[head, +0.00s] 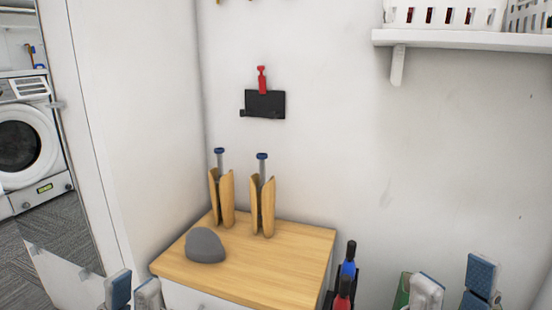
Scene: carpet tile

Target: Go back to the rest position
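My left gripper (133,285) shows at the bottom left edge, in front of the wooden-topped cabinet. Its two fingertips with blue-grey pads stand apart, with nothing seen between them. My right gripper (453,284) shows at the bottom right, in front of the white wall. Its fingertips are wide apart, with nothing seen between them. Both grippers point upward and only their tips are in view. The rest of both arms is out of frame.
A cabinet (285,285) bears a grey dome-shaped object (205,246) and two wooden holders with blue-topped tools (221,195) (263,205). A green object (402,292) is partly hidden beside my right gripper. A shelf (460,40) is above.

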